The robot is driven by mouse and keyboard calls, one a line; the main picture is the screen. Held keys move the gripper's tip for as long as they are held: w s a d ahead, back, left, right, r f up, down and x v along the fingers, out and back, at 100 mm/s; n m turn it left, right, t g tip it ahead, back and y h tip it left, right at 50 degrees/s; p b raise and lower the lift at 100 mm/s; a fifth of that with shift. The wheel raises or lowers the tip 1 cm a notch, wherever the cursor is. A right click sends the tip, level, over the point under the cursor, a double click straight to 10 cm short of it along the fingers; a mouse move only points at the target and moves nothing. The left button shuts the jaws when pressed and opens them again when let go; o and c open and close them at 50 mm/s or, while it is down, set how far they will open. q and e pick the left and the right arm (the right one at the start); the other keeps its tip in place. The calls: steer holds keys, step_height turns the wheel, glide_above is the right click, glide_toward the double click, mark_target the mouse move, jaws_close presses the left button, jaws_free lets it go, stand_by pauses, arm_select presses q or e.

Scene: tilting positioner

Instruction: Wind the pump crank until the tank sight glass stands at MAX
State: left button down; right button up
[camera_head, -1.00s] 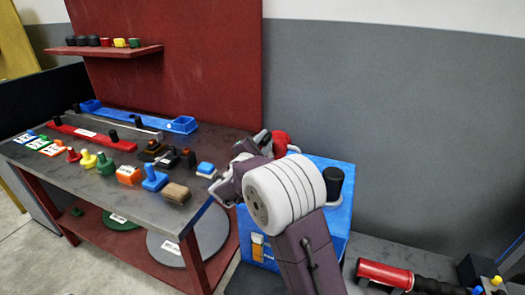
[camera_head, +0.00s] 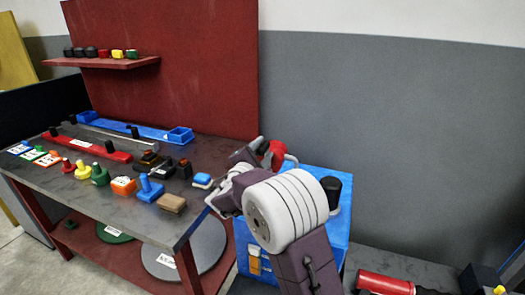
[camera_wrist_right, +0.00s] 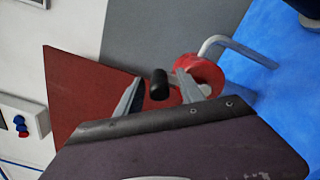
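The blue tank (camera_head: 340,235) stands right of the workbench, partly behind my right arm. An orange-and-white strip (camera_head: 254,262) shows low on its front face; I cannot read a level or MAX mark. The red crank hub (camera_head: 277,150) is above the tank's left side. In the wrist view the red hub (camera_wrist_right: 203,74) sits by a bent grey pipe (camera_wrist_right: 222,42). The black crank handle (camera_wrist_right: 159,84) lies between the fingers of my right gripper (camera_wrist_right: 158,88), with gaps visible on both sides. My right gripper (camera_head: 259,146) is largely hidden by its own wrist in the head view. My left gripper is out of view.
The workbench (camera_head: 70,195) on the left carries several coloured knobs, blocks and a blue rail. A red shelf (camera_head: 105,62) holds small caps. A black cap (camera_head: 332,190) tops the tank. A red cylinder (camera_head: 385,283) lies at the lower right. A grey wall is behind.

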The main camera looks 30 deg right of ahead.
steer(key=shift+a, duration=0.1)
steer(key=b+v, duration=0.1)
steer(key=v, duration=0.8)
